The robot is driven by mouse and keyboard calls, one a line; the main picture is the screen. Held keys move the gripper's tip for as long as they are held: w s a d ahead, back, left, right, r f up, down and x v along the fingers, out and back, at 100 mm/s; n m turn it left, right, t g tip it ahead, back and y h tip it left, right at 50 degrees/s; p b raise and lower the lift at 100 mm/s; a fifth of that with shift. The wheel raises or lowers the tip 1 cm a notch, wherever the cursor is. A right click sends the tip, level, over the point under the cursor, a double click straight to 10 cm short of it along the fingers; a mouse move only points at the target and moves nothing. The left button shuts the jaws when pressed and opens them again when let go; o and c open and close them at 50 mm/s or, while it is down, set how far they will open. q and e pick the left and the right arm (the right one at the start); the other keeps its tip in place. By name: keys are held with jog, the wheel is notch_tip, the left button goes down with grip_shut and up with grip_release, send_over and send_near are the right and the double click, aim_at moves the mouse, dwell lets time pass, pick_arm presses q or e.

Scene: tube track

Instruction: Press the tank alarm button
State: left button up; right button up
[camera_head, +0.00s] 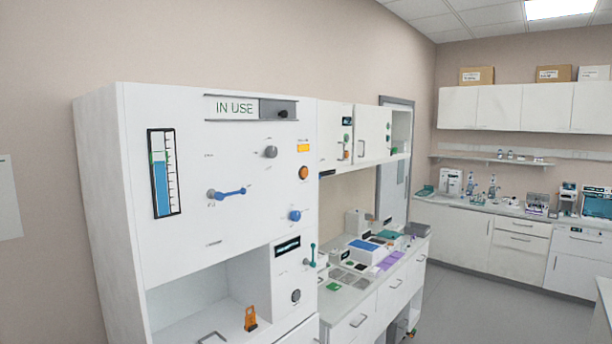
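A white panelled cabinet (190,245) stands at the left. Its front carries a tank level gauge (162,172) with a blue column reaching most of the way up. On the right side of the panel is a round orange button (303,172), with a small yellow-orange plate (303,148) above it. I cannot read any label that names the alarm button. A blue knob (295,215), a grey knob (270,152) and a blue lever (228,193) are on the same front. Neither of my grippers is in view.
An "IN USE" sign (235,107) with a slider tops the panel. An orange item (251,318) stands in the open bay below. A bench (350,300) with lab items adjoins on the right. Open grey floor (480,310) lies beyond it.

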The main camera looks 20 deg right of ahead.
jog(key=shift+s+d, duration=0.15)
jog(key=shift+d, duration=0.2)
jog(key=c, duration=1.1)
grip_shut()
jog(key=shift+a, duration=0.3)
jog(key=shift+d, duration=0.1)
